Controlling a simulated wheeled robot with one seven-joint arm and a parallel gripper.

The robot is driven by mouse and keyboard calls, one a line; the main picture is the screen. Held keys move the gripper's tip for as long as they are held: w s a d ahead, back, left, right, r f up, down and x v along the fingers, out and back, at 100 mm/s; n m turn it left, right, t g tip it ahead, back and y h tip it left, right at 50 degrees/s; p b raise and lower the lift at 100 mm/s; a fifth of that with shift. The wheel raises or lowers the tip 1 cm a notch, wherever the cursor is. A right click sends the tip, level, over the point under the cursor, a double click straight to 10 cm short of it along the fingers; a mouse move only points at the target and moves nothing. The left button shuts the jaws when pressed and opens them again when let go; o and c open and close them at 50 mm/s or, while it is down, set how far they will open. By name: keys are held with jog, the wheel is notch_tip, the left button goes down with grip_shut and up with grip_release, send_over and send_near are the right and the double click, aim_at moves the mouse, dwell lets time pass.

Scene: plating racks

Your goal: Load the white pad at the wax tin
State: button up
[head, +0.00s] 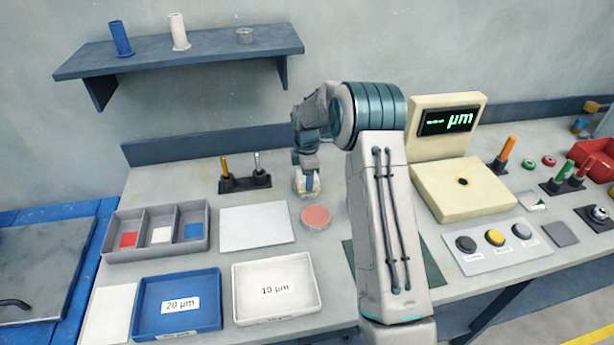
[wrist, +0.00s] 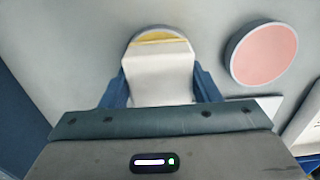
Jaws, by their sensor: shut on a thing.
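My gripper (head: 306,184) points down at the back middle of the bench, over the wax tin. In the wrist view, my gripper (wrist: 160,88) has its blue fingers shut on the white pad (wrist: 160,78), a pale block. The round wax tin (wrist: 152,29) lies just beyond and under the pad, with yellow wax showing at its far side. The pad hides most of the tin, so I cannot tell whether they touch. In the head view, the tin (head: 297,188) is partly hidden by my gripper.
A pink-topped round dish (head: 316,218) sits close by; a white sheet (head: 258,229) lies left. A grey three-compartment box (head: 110,235) holds red, white and blue pieces. A black holder (head: 245,184) stands behind. Blue (head: 150,325) and white (head: 250,316) trays are in front; a cream gauge (head: 465,190) stands right.

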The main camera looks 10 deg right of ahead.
jog(key=shift+r+p, duration=2)
jog(key=shift+r, duration=1.5)
jog(key=shift+s+f+m, duration=0.3)
jog(key=shift+s+m, duration=0.15)
jog(key=shift+m, duration=0.25)
jog(key=s+f+m, duration=0.1)
jog(key=s+m, duration=0.2)
jog(key=m, duration=0.2)
jog(key=s+f+m+b, duration=0.1)
jog(key=s+m, duration=0.2)
jog(key=m, duration=0.1)
jog(key=s+f+m+b, duration=0.1)
jog(key=s+m, duration=0.3)
jog(key=m, duration=0.1)
jog(key=shift+f+m, duration=0.25)
jog(key=shift+m, duration=0.05)
jog(key=shift+s+f+m+b, duration=0.25)
jog(key=shift+s+m, duration=0.4)
jog(key=shift+m, duration=0.35)
